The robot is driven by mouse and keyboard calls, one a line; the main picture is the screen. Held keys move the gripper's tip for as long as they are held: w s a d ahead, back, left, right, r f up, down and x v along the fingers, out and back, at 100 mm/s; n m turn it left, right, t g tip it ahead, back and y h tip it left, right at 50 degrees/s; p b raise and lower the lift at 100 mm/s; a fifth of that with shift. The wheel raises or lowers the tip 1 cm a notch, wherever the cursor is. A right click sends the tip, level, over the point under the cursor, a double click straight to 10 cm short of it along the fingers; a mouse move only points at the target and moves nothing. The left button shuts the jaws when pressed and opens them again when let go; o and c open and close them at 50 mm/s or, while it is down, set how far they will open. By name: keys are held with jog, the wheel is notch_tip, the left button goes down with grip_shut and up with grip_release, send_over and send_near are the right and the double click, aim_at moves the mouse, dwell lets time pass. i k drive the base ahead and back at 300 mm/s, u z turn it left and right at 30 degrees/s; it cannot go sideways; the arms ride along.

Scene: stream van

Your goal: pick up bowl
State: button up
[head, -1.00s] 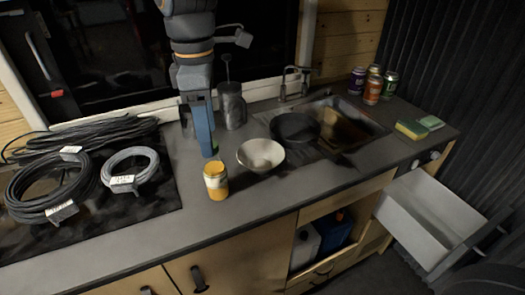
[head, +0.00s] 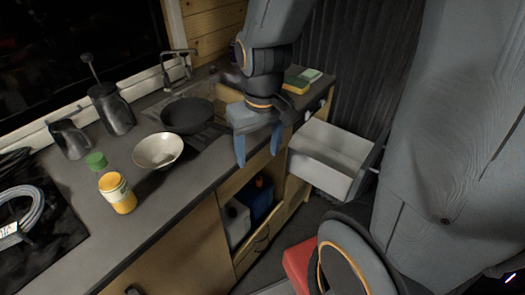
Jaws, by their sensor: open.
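A white bowl (head: 158,151) stands upright on the grey counter (head: 165,200), between an orange-yellow jar and a dark pan. It looks empty. My gripper (head: 258,153) points down near the counter's front edge, to the right of the bowl and apart from it. Its two blue fingers are spread with nothing between them.
The jar (head: 117,192) and a green lid (head: 96,161) sit left of the bowl. The pan (head: 188,115) is behind it at the sink. A French press (head: 112,108) and a pitcher (head: 70,138) stand behind. An open white drawer (head: 330,155) juts out right. Sponges (head: 297,82) lie far right.

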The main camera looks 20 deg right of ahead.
aim_at(159, 152)
jog(key=k, duration=1.3)
jog(key=z, duration=0.55)
jog(key=i, duration=1.1)
jog(key=u, duration=0.45)
